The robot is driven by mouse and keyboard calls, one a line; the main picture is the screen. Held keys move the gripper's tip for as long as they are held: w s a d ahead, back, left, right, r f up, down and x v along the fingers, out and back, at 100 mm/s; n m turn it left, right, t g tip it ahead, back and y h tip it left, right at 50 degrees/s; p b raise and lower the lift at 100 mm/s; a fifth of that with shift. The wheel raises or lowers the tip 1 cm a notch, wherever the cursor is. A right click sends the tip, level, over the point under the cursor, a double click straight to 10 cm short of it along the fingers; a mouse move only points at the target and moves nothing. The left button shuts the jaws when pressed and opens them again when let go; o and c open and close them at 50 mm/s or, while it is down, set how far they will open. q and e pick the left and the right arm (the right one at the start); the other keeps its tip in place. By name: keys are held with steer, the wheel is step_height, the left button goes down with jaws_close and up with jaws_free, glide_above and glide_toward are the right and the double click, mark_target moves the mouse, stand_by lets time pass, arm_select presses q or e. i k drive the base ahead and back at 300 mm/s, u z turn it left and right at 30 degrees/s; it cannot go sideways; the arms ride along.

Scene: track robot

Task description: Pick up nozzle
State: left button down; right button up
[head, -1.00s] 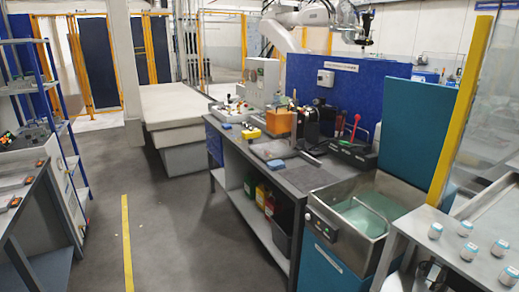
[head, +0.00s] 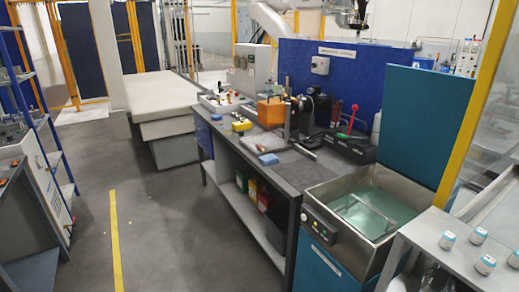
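I cannot make out a nozzle for certain in the head view. Small parts lie in a light tray (head: 222,103) at the far end of the grey workbench (head: 288,160), too small to identify. Neither of my grippers is in view.
A sink-like basin (head: 362,208) with greenish liquid stands at the bench's near end. A metal table (head: 455,262) with several small white jars is at the lower right. A blue shelf rack (head: 42,125) stands on the left. The floor (head: 175,215) between is clear.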

mark_target(258, 147)
steer(key=u, duration=0.35)
steer(key=i, duration=1.8)
steer(key=z, duration=0.45)
